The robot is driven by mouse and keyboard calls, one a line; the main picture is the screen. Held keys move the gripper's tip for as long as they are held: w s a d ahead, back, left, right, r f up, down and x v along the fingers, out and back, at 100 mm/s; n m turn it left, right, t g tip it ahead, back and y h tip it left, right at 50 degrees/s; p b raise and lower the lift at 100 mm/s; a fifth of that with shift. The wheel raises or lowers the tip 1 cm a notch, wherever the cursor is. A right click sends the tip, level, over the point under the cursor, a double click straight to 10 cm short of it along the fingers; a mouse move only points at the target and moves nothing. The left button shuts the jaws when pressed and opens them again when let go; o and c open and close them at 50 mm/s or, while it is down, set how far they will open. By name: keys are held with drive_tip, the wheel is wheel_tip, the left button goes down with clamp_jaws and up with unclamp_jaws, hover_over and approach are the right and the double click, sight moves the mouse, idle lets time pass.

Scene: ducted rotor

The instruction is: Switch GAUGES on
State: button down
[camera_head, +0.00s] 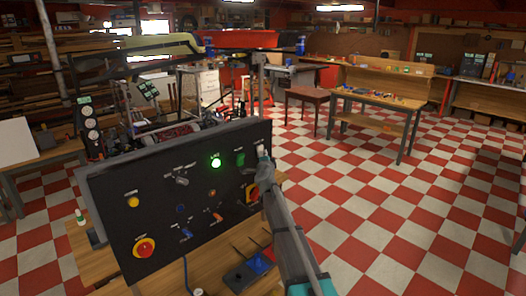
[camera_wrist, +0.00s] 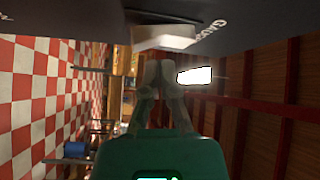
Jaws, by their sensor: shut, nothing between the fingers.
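The black control panel (camera_head: 120,222) stands tilted on a wooden bench in the head view. In the wrist view its face (camera_wrist: 60,15) runs along the top, with a partly cut-off label that reads as the start of "GAUGES". A pale rocker-like switch (camera_wrist: 165,38) sticks out of the panel beside that label. My gripper (camera_wrist: 163,72) is shut and empty, its fingertips just below the switch in the wrist view; whether they touch it I cannot tell. In the head view my gripper (camera_head: 263,158) is at the panel's upper right edge and hides the switch there.
A wooden table (camera_head: 375,98) stands farther back. The checkered floor at right is clear.

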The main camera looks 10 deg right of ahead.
drive_tip(key=shift+s+d+f, duration=0.15)
drive_tip(key=shift+s, duration=0.1)
idle(0.3)
drive_tip(key=s, duration=0.1)
drive_tip(key=s+d+f+b, duration=0.2)
drive_tip(key=shift+s+d, duration=0.25)
idle(0.4)
drive_tip(key=s+a+f+n+g+y, duration=0.35)
drive_tip(key=s+f+n, duration=0.25)
drive_tip(key=s, duration=0.3)
drive_tip(key=s+a+f+n+g+y, duration=0.35)
drive_tip(key=s+f+n+g, duration=0.2)
drive_tip(key=s, duration=0.35)
drive_tip(key=s+d+f+n+g+h, duration=0.1)
drive_tip(key=s+d+f+g, duration=0.1)
drive_tip(key=s, duration=0.6)
drive_tip(key=s+d+f+n+g+h, duration=0.2)
drive_tip(key=s+f+g, duration=0.1)
drive_tip(key=s, duration=0.6)
drive_tip(key=s+d+f+n+g+h, duration=0.1)
drive_tip(key=s+d+f+n+g, duration=0.1)
drive_tip(key=s, duration=0.6)
drive_tip(key=d+f+g, duration=0.1)
drive_tip(key=g, duration=0.1)
drive_tip(key=shift+s+f+g+h, duration=0.3)
drive_tip(key=shift+f+g, duration=0.05)
drive_tip(key=shift+g, duration=0.05)
